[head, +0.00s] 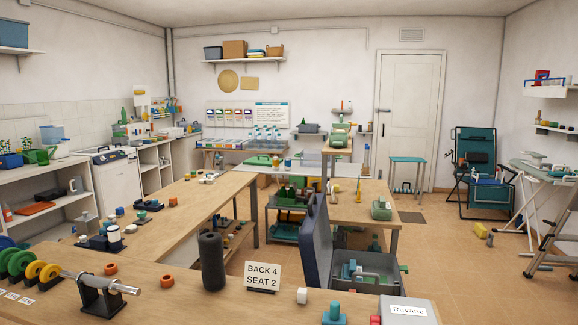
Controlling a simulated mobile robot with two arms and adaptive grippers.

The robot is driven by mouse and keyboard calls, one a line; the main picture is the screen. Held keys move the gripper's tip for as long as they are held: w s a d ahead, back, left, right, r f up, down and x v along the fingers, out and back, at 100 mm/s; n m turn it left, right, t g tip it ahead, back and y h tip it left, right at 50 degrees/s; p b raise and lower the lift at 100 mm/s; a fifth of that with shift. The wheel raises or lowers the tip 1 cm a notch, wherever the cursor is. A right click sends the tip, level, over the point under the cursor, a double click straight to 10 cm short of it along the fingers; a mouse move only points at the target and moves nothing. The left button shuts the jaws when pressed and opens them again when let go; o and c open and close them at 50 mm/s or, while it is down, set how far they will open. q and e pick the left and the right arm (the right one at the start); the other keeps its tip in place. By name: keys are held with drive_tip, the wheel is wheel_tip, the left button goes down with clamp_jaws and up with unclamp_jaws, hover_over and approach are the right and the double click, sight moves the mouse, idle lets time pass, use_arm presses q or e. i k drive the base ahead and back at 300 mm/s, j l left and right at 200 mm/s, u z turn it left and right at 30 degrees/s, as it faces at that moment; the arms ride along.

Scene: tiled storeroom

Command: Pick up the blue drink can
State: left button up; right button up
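I cannot pick out a blue drink can for sure in the head view. A small blue object (120,212) stands on the left part of the long wooden table, too small to tell what it is. A teal piece (334,314) stands at the near edge of the front table, and its shape does not read as a can. Neither of my grippers shows in the head view.
The near wooden table (175,300) bears a dark cylinder (212,262), a "BACK 4 SEAT 2" sign (262,276), a rod with coloured discs (95,284) and a grey labelled box (408,310). A folding chair (483,170) stands right.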

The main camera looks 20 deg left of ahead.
sight(287, 160)
drive_tip(key=i+l+z, duration=0.35)
drive_tip(key=l+z, duration=0.15)
drive_tip(key=i+l+z, duration=0.95)
drive_tip(key=i+u, duration=0.35)
drive_tip(key=i+l+u, duration=0.2)
drive_tip(key=i+u, duration=0.15)
drive_tip(key=i, duration=0.25)
drive_tip(key=i+j+u, duration=0.25)
drive_tip(key=i+u, duration=0.15)
drive_tip(key=i, duration=0.2)
drive_tip(key=i+j+u, duration=0.1)
drive_tip(key=i+u, duration=0.3)
drive_tip(key=i, duration=0.2)
drive_tip(key=i+l+u, duration=0.1)
drive_tip(key=i+u, duration=0.3)
drive_tip(key=i, duration=4.2)
drive_tip(key=i+u, duration=0.1)
drive_tip(key=i, duration=0.9)
drive_tip(key=i+l, duration=0.2)
drive_tip(key=i, duration=0.8)
drive_tip(key=i+j+u, duration=0.15)
drive_tip(key=i+u, duration=0.2)
drive_tip(key=i, duration=0.35)
drive_tip(key=i+u, duration=0.3)
drive_tip(key=i, duration=0.4)
drive_tip(key=i+l+u, duration=0.35)
drive_tip(key=i, duration=0.3)
